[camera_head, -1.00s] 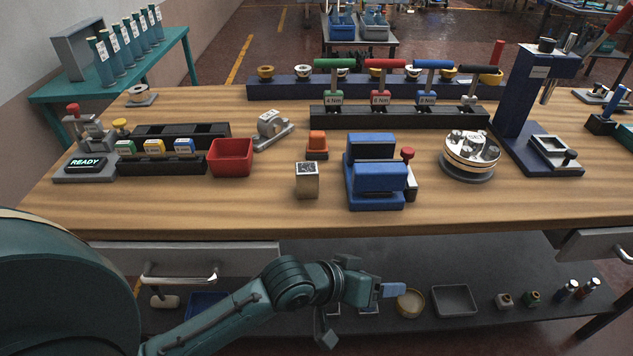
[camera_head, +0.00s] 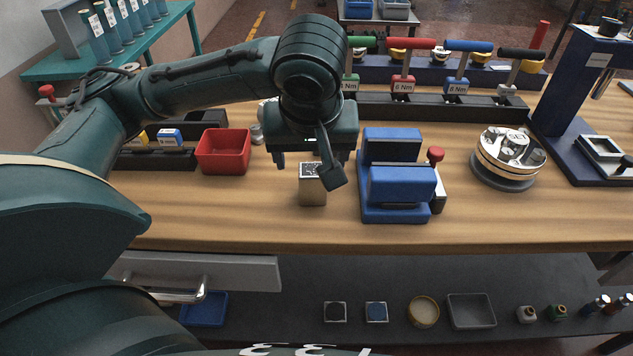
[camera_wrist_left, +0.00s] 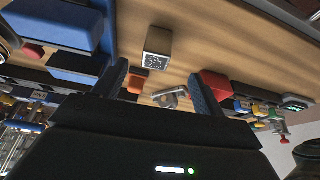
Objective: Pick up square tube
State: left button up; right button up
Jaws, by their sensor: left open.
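The square tube (camera_head: 312,191) is a small tan upright block with a dark, speckled top, standing on the wooden bench left of the blue fixture. In the left wrist view the tube (camera_wrist_left: 157,47) lies beyond the fingertips, roughly in line with the gap between them. My left gripper (camera_head: 309,163) is open and hangs just above and behind the tube, with nothing between its fingers; it also shows in the left wrist view (camera_wrist_left: 158,80). A dark green part of my gripper covers the tube's upper right corner. My right gripper is not in view.
The blue fixture (camera_head: 401,187) with a red knob stands close to the tube's right. A red bin (camera_head: 224,151) is to the left. A round metal SET dial (camera_head: 504,158) is farther right. The bench front (camera_head: 270,231) before the tube is clear.

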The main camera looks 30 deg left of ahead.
aim_at(311, 178)
pick_arm(q)
jog(key=b+x, duration=0.2)
jog(key=x, duration=0.4)
jog(key=shift+a+f, duration=0.1)
jog(key=shift+f, duration=0.05)
jog(key=shift+w+a+f, duration=0.1)
jog(key=shift+w+f, duration=0.15)
jog(key=shift+f, duration=0.15)
jog(key=x, duration=0.2)
jog(key=b+x, duration=0.1)
jog(key=x, duration=0.2)
jog(key=shift+w+a+r, duration=0.1)
jog(key=shift+w+r, duration=0.05)
jog(key=shift+w, duration=0.2)
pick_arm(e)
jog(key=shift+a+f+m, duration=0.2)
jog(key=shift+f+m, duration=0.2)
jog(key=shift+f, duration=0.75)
pick_arm(q)
jog(key=shift+c, duration=0.2)
jog(key=shift+r, duration=0.1)
jog(key=c, duration=1.3)
jog(key=shift+o, duration=0.2)
